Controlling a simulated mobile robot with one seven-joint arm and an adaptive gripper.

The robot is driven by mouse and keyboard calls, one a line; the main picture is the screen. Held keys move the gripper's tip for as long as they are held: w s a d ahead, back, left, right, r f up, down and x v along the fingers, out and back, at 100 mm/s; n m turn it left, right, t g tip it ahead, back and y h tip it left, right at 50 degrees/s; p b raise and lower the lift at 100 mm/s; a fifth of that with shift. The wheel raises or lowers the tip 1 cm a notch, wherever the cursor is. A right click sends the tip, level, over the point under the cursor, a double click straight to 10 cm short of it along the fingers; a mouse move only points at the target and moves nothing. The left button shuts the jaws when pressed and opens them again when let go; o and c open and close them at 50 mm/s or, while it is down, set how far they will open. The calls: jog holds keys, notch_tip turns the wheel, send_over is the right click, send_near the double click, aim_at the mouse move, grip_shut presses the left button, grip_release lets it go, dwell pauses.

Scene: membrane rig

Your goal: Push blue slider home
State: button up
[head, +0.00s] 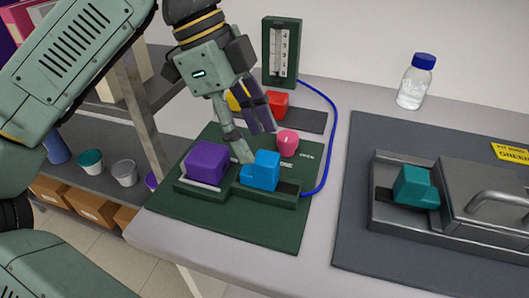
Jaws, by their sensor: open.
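The blue slider (263,171) sits on a dark green rail (285,197) on the green mat (240,231). A bare stretch of rail shows to its right. A purple block (206,162) stands at the left end of the same rail, with a gap between it and the blue slider. My gripper (255,145) is open and points down just behind the blue slider. One finger reaches down into the gap beside the slider's left side; the other is above and behind it. Whether a finger touches the slider cannot be told.
A pink knob (288,143) stands just behind the blue slider. A gauge (282,52) with a blue hose (334,120) stands behind, near red (278,104) and yellow blocks. At right are a teal block (414,186), a metal fixture (470,205) and a bottle (416,82).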

aim_at(263, 156)
jog(key=x, duration=0.5)
grip_shut()
dwell(0.7)
